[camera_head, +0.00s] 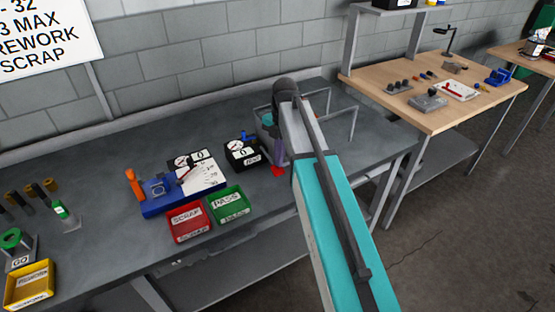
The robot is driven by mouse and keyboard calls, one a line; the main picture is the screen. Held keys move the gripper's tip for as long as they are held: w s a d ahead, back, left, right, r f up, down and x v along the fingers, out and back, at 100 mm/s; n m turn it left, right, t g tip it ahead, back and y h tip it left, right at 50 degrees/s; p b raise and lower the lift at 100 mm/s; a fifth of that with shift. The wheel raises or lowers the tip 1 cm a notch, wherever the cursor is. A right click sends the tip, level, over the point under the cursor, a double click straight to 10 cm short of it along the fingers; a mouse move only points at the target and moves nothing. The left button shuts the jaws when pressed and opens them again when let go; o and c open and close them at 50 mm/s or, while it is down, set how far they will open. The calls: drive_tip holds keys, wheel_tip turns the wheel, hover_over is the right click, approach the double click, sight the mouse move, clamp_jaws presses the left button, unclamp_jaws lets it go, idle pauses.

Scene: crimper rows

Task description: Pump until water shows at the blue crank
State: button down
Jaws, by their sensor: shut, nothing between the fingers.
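My teal arm reaches over the grey bench, and its dark wrist bends down near the back. My gripper (278,160) points down beside a pale blue-grey tank-like bin (266,122), partly hidden behind my arm. Its fingers are small here and look shut and empty; a small red part shows at their tips. A small blue part, perhaps the blue crank (248,137), sits on a black box (243,152) with white dials, left of my gripper. I cannot make out any water at it. No pump handle is clearly visible; my arm may hide it.
A blue fixture (160,207) with an orange handle (134,184) and a white chart stands left of the box. A red SCRAP tray (188,222) and green PASS tray (230,204) lie in front. A grey rail frame (340,117) stands right of my arm.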

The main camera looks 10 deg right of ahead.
drive_tip(key=shift+w, duration=0.2)
drive_tip(key=shift+w+d+r+p, duration=0.25)
drive_tip(key=shift+w+d, duration=0.2)
drive_tip(key=shift+d, duration=0.15)
drive_tip(key=shift+w+d+r+p, duration=0.15)
drive_tip(key=shift+w+d+p, duration=0.1)
drive_tip(key=shift+w+d, duration=0.25)
drive_tip(key=shift+r, duration=0.15)
wheel_tip(320, 180, up, 14)
drive_tip(key=d+b, duration=0.1)
drive_tip(key=b, duration=0.3)
drive_tip(key=shift+w+f, duration=0.25)
drive_tip(key=shift+w, duration=0.15)
drive_tip(key=shift+d+f, duration=0.1)
idle(0.7)
